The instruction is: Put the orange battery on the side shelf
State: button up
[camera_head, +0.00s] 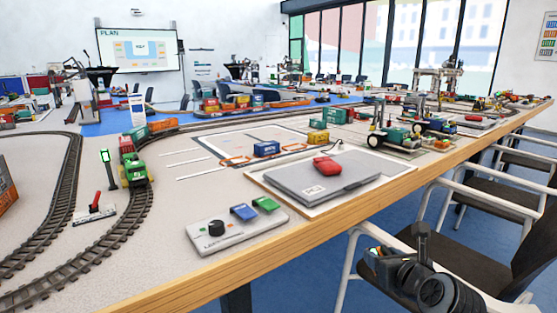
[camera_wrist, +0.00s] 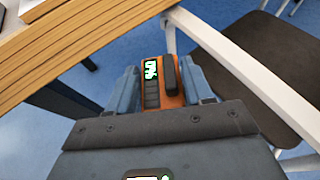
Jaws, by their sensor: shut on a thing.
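The orange battery (camera_wrist: 152,95) is between the two fingers of my gripper (camera_wrist: 160,78) in the wrist view. It has a lit green and white display, dark ridges and a black bar along its top. The fingers are shut on its sides, and it hangs over the blue floor beside the table edge. In the head view my gripper (camera_head: 376,262) is at the lower right, off the table's front edge near a chair, and my arm hides most of the battery. I cannot make out a side shelf in either view.
The long table (camera_head: 365,203) holds train tracks, a grey laptop-like case (camera_head: 322,184) with a red object on it, and a control box (camera_head: 235,226). White-framed chairs (camera_head: 480,197) stand close along its right side. Blue floor shows between table and chairs.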

jog(key=shift+m+h, duration=0.5)
jog(key=shift+h, duration=0.1)
jog(key=s+a+f, duration=0.1)
jog(key=s+f, duration=0.1)
jog(key=f, duration=0.1)
jog(key=shift+s+a, duration=0.2)
jog(key=shift+a, duration=0.15)
jog(key=shift+w+d+r, duration=0.3)
jog(key=shift+r, duration=0.1)
jog(key=shift+s+a+f, duration=0.1)
jog(key=shift+f, duration=0.05)
